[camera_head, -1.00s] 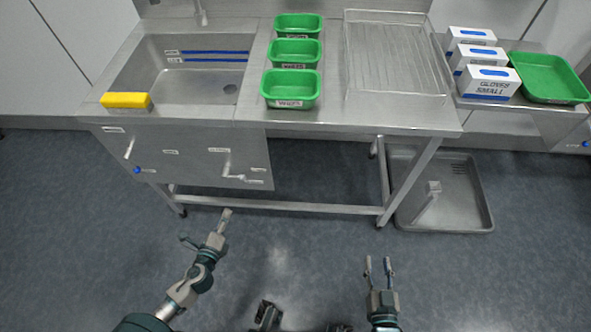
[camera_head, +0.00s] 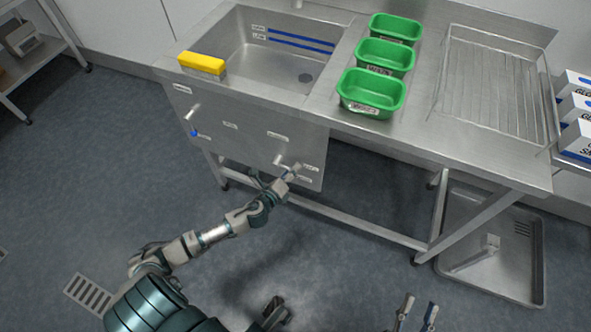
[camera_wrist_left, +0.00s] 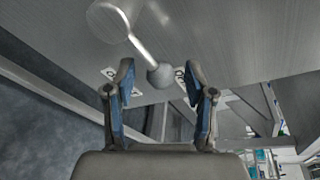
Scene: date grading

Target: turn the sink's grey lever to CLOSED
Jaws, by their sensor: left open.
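The sink's grey lever (camera_head: 281,161) is on the right of the steel front panel under the sink. In the left wrist view its bright rod ends in a round grey knob (camera_wrist_left: 159,76). My left gripper (camera_head: 291,174) is at the lever. In the left wrist view, my left gripper (camera_wrist_left: 160,80) is open, with the knob between its fingertips. I cannot tell whether a finger touches it. Small white labels (camera_wrist_left: 185,77) sit beside the lever, partly hidden by the fingers; their words are not readable. My right gripper (camera_head: 417,310) is open and empty at the bottom edge.
A blue-tipped lever (camera_head: 193,132) is on the panel's left. Above are the sink (camera_head: 240,62), a yellow block (camera_head: 201,64), three green tubs (camera_head: 371,93) and a wire rack (camera_head: 492,85). A table leg and crossbar (camera_head: 345,221) run below. The floor in front is clear.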

